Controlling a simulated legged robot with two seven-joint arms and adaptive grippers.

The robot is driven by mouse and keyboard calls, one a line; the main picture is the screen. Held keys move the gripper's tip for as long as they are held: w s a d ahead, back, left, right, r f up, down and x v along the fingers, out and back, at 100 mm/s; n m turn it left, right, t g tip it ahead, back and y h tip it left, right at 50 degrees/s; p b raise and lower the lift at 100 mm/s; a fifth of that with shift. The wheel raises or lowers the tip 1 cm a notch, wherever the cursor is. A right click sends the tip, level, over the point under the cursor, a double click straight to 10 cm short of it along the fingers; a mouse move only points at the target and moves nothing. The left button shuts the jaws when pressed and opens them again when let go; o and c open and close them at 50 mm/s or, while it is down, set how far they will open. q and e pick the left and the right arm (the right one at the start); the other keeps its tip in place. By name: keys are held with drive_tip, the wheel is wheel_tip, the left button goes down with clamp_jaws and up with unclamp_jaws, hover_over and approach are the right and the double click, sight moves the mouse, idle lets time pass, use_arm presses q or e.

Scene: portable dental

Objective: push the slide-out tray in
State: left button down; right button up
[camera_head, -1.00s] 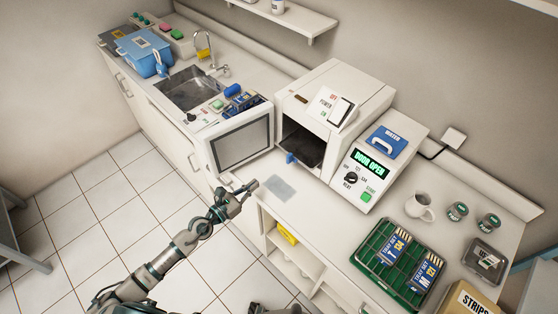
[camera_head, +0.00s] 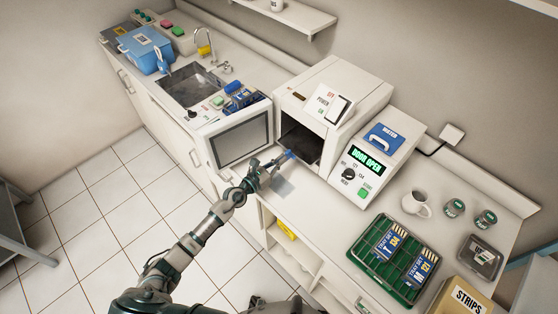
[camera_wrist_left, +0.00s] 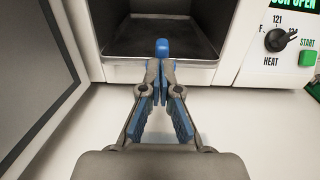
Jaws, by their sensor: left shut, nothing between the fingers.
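The slide-out tray (camera_head: 299,142) is a dark metal tray in the open chamber of the white sterilizer. In the left wrist view the tray (camera_wrist_left: 195,50) lies nearly level with the chamber mouth, its blue front handle (camera_wrist_left: 161,47) pointing at me. My left gripper (camera_head: 283,158) is in front of the opening, above the counter. In the left wrist view its fingertips (camera_wrist_left: 160,70) are shut with nothing between them, right at the handle and lined up with it. I cannot tell whether they touch it. My right gripper is not clearly seen.
The sterilizer door (camera_head: 240,140) stands open to the left of my left gripper. The control panel (camera_head: 367,170) reads DOOR OPEN. A green rack (camera_head: 377,267) and a mug (camera_head: 416,203) stand to the right.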

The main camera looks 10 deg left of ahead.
sight(296, 151)
use_arm(q)
drive_tip(key=b+x, duration=0.1)
drive_tip(key=x, duration=0.7)
drive_tip(key=shift+w+a+b, duration=0.25)
drive_tip(key=shift+b, duration=0.15)
drive_tip(key=shift+w+d, duration=0.15)
drive_tip(key=shift+w, duration=0.05)
drive_tip(key=shift+s+d+r, duration=0.1)
drive_tip(key=shift+r, duration=0.05)
drive_tip(key=shift+d, duration=0.1)
use_arm(e)
drive_tip(key=shift+s+a+f, duration=0.1)
drive_tip(key=shift+a+f, duration=0.05)
drive_tip(key=shift+f, duration=0.3)
drive_tip(key=shift+s+a+f, duration=0.1)
drive_tip(key=shift+f, duration=0.35)
